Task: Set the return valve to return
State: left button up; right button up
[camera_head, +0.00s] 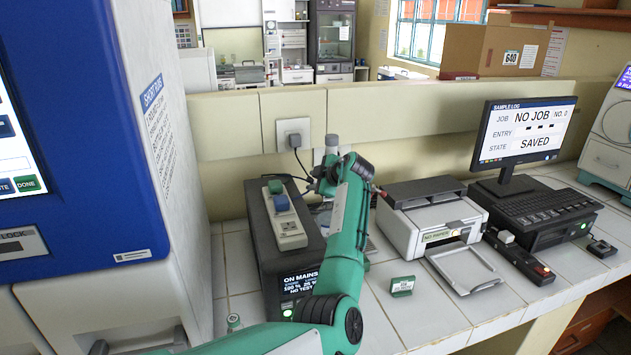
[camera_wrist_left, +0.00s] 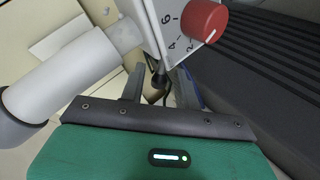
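No part labelled as the return valve can be made out in either view. In the left wrist view, a red round knob (camera_wrist_left: 203,20) with a white pointer line sits on a white panel (camera_wrist_left: 169,32) marked with numbers. A thick pale cylinder (camera_wrist_left: 85,70) lies to the left of the panel. My left gripper (camera_wrist_left: 160,84) is below the panel, its two dark fingers apart and nothing seen between them but a thin cable behind. In the head view my green left arm reaches towards the wall behind the bench and hides most of its hand. My right gripper is not in view.
A black power unit (camera_head: 262,255) with a socket strip (camera_head: 287,225) stands left of my arm. A printer (camera_head: 428,215) and a monitor (camera_head: 522,130) stand to the right. A blue cabinet (camera_head: 95,130) fills the left.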

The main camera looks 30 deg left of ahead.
pick_arm(q)
jog(key=shift+o, duration=0.2)
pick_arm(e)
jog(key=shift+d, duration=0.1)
